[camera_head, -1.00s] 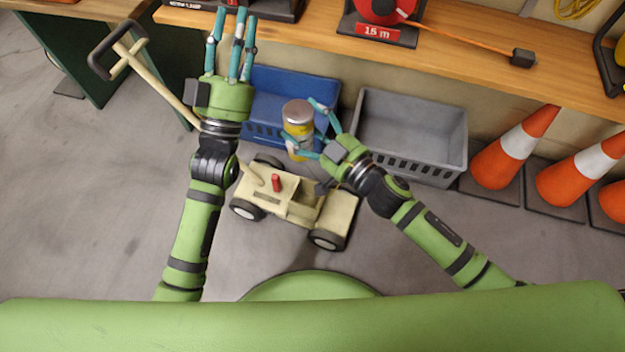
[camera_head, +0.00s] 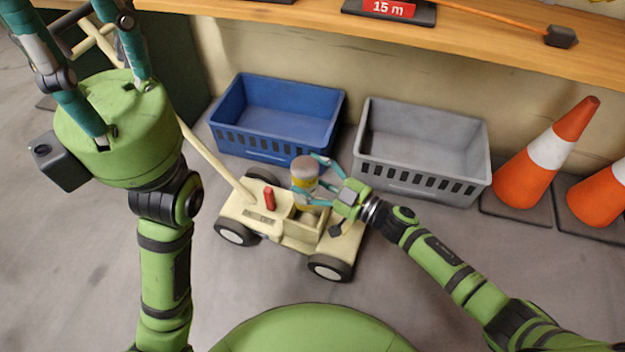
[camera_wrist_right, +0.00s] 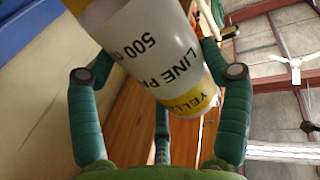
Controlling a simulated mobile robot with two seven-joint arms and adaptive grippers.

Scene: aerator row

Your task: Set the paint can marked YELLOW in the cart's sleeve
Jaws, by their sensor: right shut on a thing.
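The paint can (camera_head: 304,173) has a grey cap and a yellow band. In the right wrist view its label (camera_wrist_right: 150,50) reads "LINE P", "500" and "YELL". My right gripper (camera_head: 306,176) is shut around the can, its fingers on both sides. The can looks upright in the head view, over the middle of the cream cart (camera_head: 250,214). My left gripper (camera_head: 75,15) is raised at the upper left, fingers spread and empty, tips partly cut off.
A blue crate (camera_head: 240,140) and a grey crate (camera_head: 430,185) stand behind the cart under the wooden bench (camera_head: 470,40). Orange cones (camera_head: 540,160) stand at the right. The cart's handle (camera_head: 215,158) slopes up left, and a red knob (camera_head: 269,198) stands on its deck. Front floor is clear.

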